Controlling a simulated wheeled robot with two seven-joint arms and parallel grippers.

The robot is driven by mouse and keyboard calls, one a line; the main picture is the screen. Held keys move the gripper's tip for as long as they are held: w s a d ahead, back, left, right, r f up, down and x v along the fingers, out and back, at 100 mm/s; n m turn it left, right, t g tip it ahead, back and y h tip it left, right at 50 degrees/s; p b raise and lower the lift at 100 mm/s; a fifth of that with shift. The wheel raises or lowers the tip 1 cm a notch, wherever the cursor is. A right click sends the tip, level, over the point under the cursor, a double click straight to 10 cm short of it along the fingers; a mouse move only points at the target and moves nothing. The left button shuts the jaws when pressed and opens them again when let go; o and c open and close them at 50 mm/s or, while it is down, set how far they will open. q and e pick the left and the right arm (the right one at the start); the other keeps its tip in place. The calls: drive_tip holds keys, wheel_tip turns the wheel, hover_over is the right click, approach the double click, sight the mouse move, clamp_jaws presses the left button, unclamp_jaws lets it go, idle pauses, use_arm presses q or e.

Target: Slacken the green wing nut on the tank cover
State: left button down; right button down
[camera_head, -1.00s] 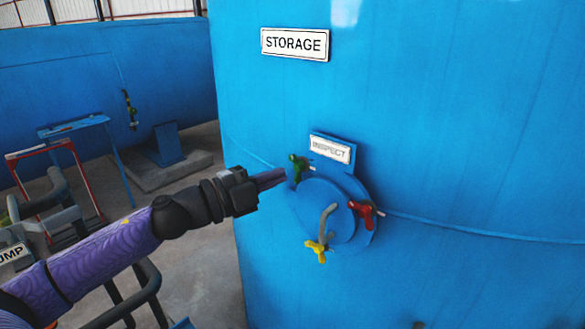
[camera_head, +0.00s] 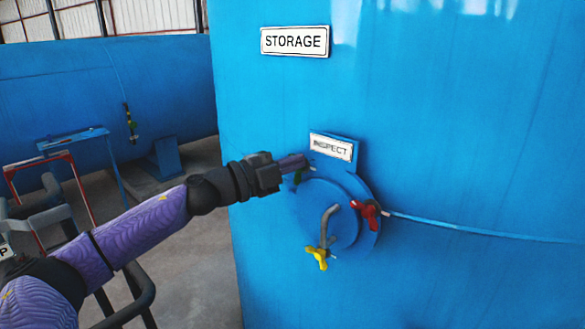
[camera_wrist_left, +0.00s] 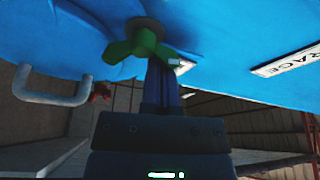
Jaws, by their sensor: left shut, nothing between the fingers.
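The round blue tank cover (camera_head: 318,236) is on the side of the blue tank, with a bent grey handle (camera_head: 327,224) at its middle. The green wing nut (camera_head: 298,176) is at the cover's upper left, mostly hidden behind my left gripper (camera_head: 302,162). In the left wrist view the green wing nut (camera_wrist_left: 140,45) stands just beyond the fingertips (camera_wrist_left: 160,66) of my left gripper. The fingers are shut with nothing between them; I cannot tell whether they touch the nut. My right gripper is not in view.
A red wing nut (camera_head: 368,211) is at the cover's right and a yellow one (camera_head: 318,257) at its bottom. An INSPECT plate (camera_head: 331,147) juts out just above the cover. A STORAGE sign (camera_head: 295,41) is higher. Railings (camera_head: 55,165) stand at the left.

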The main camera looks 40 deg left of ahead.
use_arm(q)
drive_tip(key=shift+a+r+n+t+p, duration=0.15)
drive_tip(key=shift+n+t+p, duration=0.3)
drive_tip(key=shift+n, duration=0.95)
drive_tip(key=shift+a+n+t+y+p, duration=0.2)
drive_tip(key=shift+n+t+y+p, duration=0.2)
drive_tip(key=shift+n, duration=0.75)
drive_tip(key=shift+a+n+t+y+p, duration=0.15)
drive_tip(key=shift+n+t+y+p, duration=0.2)
drive_tip(key=shift+n, duration=0.85)
drive_tip(key=shift+a+n+t+y+p, duration=0.25)
drive_tip(key=shift+n+p, duration=0.2)
drive_tip(key=shift+n, duration=0.7)
